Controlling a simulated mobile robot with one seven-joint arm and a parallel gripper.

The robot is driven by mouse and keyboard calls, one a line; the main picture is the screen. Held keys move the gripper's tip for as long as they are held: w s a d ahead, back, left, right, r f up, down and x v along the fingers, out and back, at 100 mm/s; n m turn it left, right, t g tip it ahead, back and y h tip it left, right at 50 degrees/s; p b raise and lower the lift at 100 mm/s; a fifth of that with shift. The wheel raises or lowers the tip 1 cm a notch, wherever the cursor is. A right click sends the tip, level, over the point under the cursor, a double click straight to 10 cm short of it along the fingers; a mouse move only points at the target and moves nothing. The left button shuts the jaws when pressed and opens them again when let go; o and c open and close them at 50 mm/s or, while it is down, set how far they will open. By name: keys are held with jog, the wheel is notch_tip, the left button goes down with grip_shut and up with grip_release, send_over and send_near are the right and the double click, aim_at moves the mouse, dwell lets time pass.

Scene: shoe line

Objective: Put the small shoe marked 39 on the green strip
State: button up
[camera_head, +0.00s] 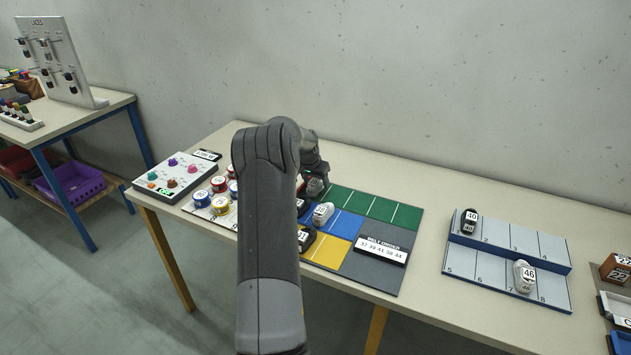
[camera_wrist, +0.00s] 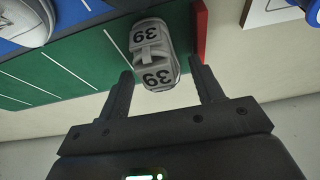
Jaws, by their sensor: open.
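The small grey shoe marked 39 (camera_wrist: 153,55) stands on the green strip (camera_wrist: 95,60) in the wrist view, near the strip's red-edged end. My gripper (camera_wrist: 166,92) is open, with one finger on each side of the shoe's near end and a gap to each finger. In the head view my gripper (camera_head: 312,172) is at the far left part of the coloured mat, mostly behind my arm. The grey shoe (camera_head: 315,187) shows partly there, and the green strip (camera_head: 375,206) runs along the mat's back to the right.
A white shoe (camera_head: 323,214) stands on the blue strip (camera_head: 346,224), and a dark shoe (camera_head: 306,239) is near the yellow strip (camera_head: 328,251). A belt order sign (camera_head: 381,251) lies on the grey part. A numbered rack (camera_head: 508,255) with two shoes is to the right; round tins (camera_head: 220,204) are left.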

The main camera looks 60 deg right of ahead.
jog(key=shift+w+r, duration=0.1)
jog(key=v, duration=1.2)
jog(key=w+a+r+n+t, duration=0.1)
jog(key=w+a+r, duration=0.2)
jog(key=a, duration=0.3)
jog(key=w+a+r+n, duration=0.2)
jog(key=w+a+r, duration=0.15)
jog(key=a, duration=0.25)
jog(key=w+a+r+n+t, duration=0.1)
jog(key=w+a+r, duration=0.2)
jog(key=a, duration=0.3)
jog(key=w+a+r+n+t+y, duration=0.1)
jog(key=a+r+n, duration=0.15)
jog(key=a, duration=0.75)
jog(key=w+a+r+n+t+y, duration=0.15)
jog(key=a+r, duration=0.25)
jog(key=a, duration=0.6)
jog(key=s+a+n, duration=0.3)
jog(key=a, duration=0.6)
jog(key=s+a+n, duration=0.2)
jog(key=s+a, duration=0.1)
jog(key=a, duration=0.6)
jog(key=s+a+f+n+y, duration=0.1)
jog(key=s+a+n, duration=0.1)
jog(key=s+a, duration=0.3)
jog(key=s+a+f+n+t+y, duration=0.1)
jog(key=s+a+f+n, duration=0.1)
jog(key=s+a, duration=0.4)
jog(key=shift+s+a+n, duration=0.15)
jog(key=shift+n, duration=0.35)
